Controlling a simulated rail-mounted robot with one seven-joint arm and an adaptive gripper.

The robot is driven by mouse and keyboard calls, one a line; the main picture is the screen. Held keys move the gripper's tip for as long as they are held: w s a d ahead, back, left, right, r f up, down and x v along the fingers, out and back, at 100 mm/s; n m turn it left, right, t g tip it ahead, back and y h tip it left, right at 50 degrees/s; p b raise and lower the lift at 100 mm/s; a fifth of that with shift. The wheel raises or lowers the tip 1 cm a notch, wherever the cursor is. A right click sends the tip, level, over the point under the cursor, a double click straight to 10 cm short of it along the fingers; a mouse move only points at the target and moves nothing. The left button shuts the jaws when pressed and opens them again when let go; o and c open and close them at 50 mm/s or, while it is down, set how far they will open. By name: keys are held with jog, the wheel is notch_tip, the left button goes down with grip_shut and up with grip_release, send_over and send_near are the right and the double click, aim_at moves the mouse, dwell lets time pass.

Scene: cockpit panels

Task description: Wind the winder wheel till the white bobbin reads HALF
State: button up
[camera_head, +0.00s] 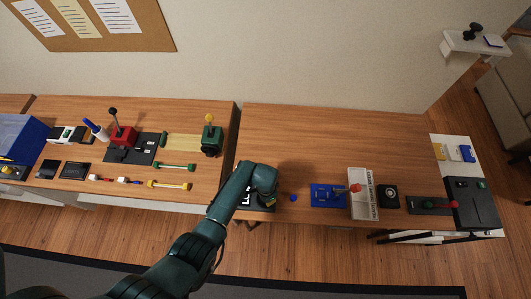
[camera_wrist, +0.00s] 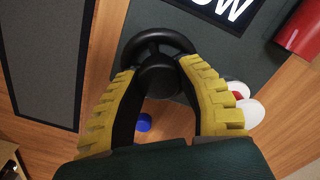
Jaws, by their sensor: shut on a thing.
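The black winder wheel (camera_wrist: 157,38) shows in the wrist view, with its rim, spokes and hub. My gripper (camera_wrist: 160,70) has its two yellow fingers on either side of the wheel's hub, shut on it. In the head view my gripper (camera_head: 264,186) is over the left part of the right-hand table and hides the wheel. A display (camera_wrist: 236,10) at the top of the wrist view shows the letters "OW"; the rest is cut off. White round ends with red between them (camera_wrist: 241,105) show partly behind the right finger; I cannot tell if this is the white bobbin.
A small blue knob (camera_head: 293,198) lies just right of my gripper. Farther right are a blue lever base (camera_head: 322,197), a pale tray (camera_head: 373,212) and a black dial box (camera_head: 388,188). A red cylinder (camera_wrist: 299,28) is near. The table behind my gripper is clear.

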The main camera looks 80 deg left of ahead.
jog(key=shift+m, duration=1.7)
jog(key=o, duration=1.2)
notch_tip(320, 180, up, 12)
